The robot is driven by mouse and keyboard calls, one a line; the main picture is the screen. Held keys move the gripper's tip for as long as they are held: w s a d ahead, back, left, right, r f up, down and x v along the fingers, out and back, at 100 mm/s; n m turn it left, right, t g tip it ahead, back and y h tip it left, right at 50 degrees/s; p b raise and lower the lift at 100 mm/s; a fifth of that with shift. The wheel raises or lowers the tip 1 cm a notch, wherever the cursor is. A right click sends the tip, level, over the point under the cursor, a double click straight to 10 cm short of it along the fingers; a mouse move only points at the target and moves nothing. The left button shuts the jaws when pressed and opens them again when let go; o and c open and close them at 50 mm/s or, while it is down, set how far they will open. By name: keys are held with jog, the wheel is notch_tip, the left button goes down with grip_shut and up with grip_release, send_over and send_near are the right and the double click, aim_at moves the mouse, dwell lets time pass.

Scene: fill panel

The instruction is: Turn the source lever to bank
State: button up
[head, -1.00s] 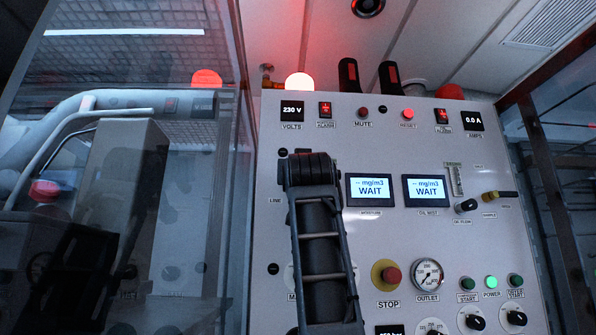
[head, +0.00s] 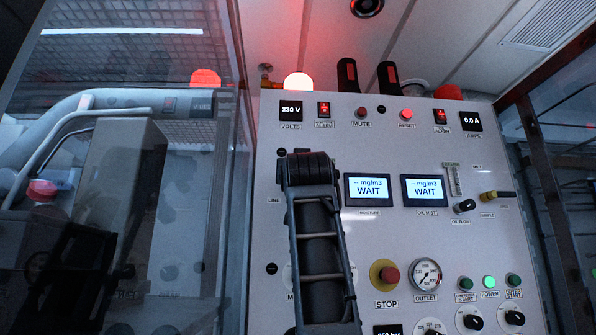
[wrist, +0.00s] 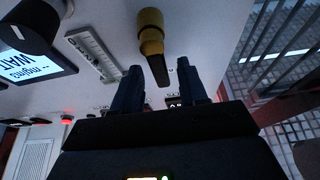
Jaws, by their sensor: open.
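The lever (head: 497,195) with a yellow hub and a dark handle, which I take for the source lever, is at the right of the panel in the head view. Its handle points right, and its labels are too small to read surely. In the wrist view the lever (wrist: 150,42) is near the top middle, its dark handle end pointing down between my fingers. My gripper (wrist: 159,72) is open, one finger on each side of the handle in the picture. I cannot tell whether they touch it. The gripper does not show in the head view.
A black knob (head: 464,206) and a slim gauge (head: 454,180) sit left of the lever. Two WAIT displays (head: 424,190) are farther left, and a red STOP button (head: 391,275) is below. A clear enclosure wall (head: 240,200) stands at the left.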

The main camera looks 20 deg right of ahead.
jog(key=b+v, duration=0.2)
jog(key=v, duration=0.5)
jog(key=shift+s+f, duration=0.15)
jog(key=shift+s, duration=0.1)
jog(key=shift+a, duration=0.15)
